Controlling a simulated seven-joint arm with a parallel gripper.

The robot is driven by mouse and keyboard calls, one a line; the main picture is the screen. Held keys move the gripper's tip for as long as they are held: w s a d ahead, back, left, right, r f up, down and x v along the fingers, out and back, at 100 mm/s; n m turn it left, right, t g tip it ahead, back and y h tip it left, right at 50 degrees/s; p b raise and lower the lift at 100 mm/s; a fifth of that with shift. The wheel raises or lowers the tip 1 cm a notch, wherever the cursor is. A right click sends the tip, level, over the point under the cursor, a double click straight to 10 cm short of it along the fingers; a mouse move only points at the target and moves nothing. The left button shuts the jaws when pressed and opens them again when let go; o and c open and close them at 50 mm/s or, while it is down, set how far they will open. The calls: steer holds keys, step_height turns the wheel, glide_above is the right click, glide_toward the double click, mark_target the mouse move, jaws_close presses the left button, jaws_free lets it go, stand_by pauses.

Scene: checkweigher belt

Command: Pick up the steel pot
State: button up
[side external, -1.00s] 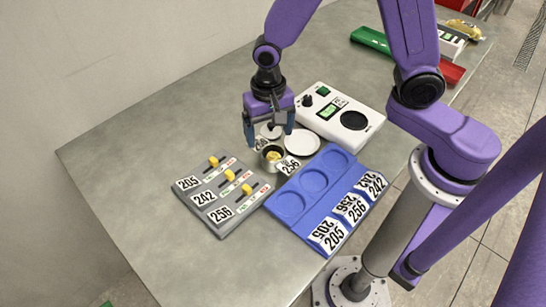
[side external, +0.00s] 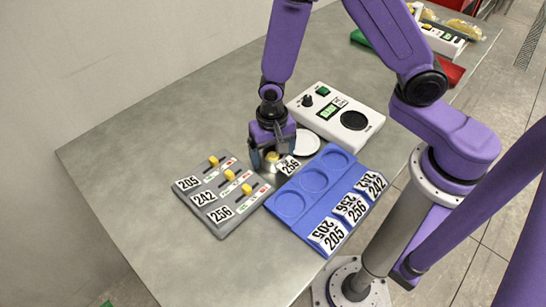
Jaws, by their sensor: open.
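The steel pot (side external: 269,168) is a small grey cylinder with a yellow top, standing upright on the metal table. A white label reading 256 (side external: 288,166) shows at its right side. My gripper (side external: 271,160) is open and pointing down, low over the pot with its fingers around the upper part. Whether the fingers touch the pot cannot be told, since the gripper hides part of it.
A blue tray (side external: 268,225) with round recesses and number labels lies at the right front. A grey slider panel (side external: 235,227) with yellow knobs is at the left. Behind stand a white plate (side external: 306,142) and a white scale box (side external: 371,139). The table's left side is clear.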

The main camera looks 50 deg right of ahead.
steer(key=c, duration=1.1)
steer(key=shift+c, duration=0.2)
steer(key=shift+r, duration=0.1)
steer(key=shift+r, duration=0.4)
step_height(320, 180, up, 3)
steer(key=shift+s+f, duration=0.1)
steer(key=shift+s, duration=0.05)
steer(key=s+d+r, duration=0.3)
steer(key=s+r, duration=0.3)
steer(key=shift+s+r, duration=0.2)
steer(key=shift+s, duration=0.1)
steer(key=shift+s+d+r, duration=0.4)
steer(key=shift+s+r, duration=0.05)
steer(key=shift+s, duration=0.5)
steer(key=shift+s+d+r, duration=0.4)
steer(key=shift+s+r, duration=0.1)
steer(key=shift+s, duration=0.4)
steer(key=shift+s+d+r, duration=0.4)
steer(key=shift+s+r, duration=0.05)
steer(key=shift+s, duration=0.5)
steer(key=shift+d, duration=0.1)
